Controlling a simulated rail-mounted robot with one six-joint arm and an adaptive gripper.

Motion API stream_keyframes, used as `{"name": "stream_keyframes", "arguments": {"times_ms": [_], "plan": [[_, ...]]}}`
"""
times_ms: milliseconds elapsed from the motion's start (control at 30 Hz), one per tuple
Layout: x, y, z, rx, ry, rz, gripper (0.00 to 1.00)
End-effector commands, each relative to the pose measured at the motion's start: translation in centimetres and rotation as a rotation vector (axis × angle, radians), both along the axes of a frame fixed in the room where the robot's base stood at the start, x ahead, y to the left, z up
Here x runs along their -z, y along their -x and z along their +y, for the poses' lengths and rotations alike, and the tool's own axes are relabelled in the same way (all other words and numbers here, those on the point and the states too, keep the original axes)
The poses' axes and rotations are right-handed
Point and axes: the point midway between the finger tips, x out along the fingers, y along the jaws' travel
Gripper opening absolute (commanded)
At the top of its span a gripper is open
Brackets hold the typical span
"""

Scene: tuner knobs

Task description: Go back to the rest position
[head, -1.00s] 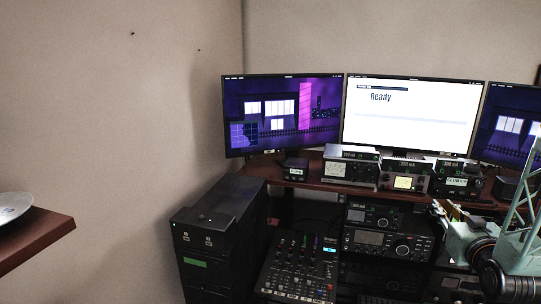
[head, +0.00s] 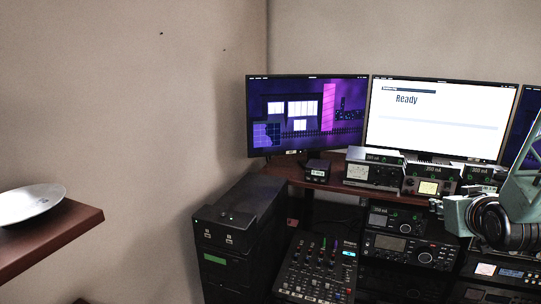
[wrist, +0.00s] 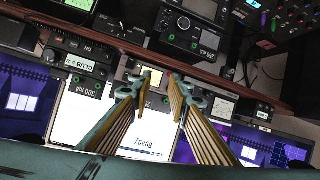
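My gripper (wrist: 160,82) shows in the wrist view with its two ribbed fingers apart and nothing between them. Beyond the gap is a small tuner box with a lit yellow display (wrist: 152,76). A tuner with a "CLUB SW" display (wrist: 82,62) is left of the fingers, and a meter box (wrist: 222,107) is right of them. In the head view the tuner boxes stand in a row on the desk shelf: a meter box (head: 374,172) and a yellow-display box (head: 429,187). My arm fills the right edge there; I cannot make out the fingertips.
Monitors (head: 308,118) stand behind the tuners. Radios (head: 404,249) are stacked below the shelf (head: 330,184), with a mixer (head: 318,266) to their left. A black cabinet (head: 235,230) stands further left. A wooden shelf (head: 75,238) holding a pale dish (head: 30,203) juts in at left.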

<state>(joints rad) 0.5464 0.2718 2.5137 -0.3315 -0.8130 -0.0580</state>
Motion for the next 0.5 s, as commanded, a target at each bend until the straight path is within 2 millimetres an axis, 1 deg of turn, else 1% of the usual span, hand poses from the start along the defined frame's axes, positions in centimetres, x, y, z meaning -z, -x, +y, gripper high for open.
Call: {"name": "stream_keyframes", "arguments": {"times_ms": [33, 267, 500], "plan": [[-0.5, 0.2, 0.7, -0.002, 0.001, 0.011, 0.17], [-1.6, 1.6, 3.4, -0.003, -0.010, 0.082, 0.17], [-2.7, 3.7, 6.3, -0.004, -0.023, 0.155, 0.17]]}}
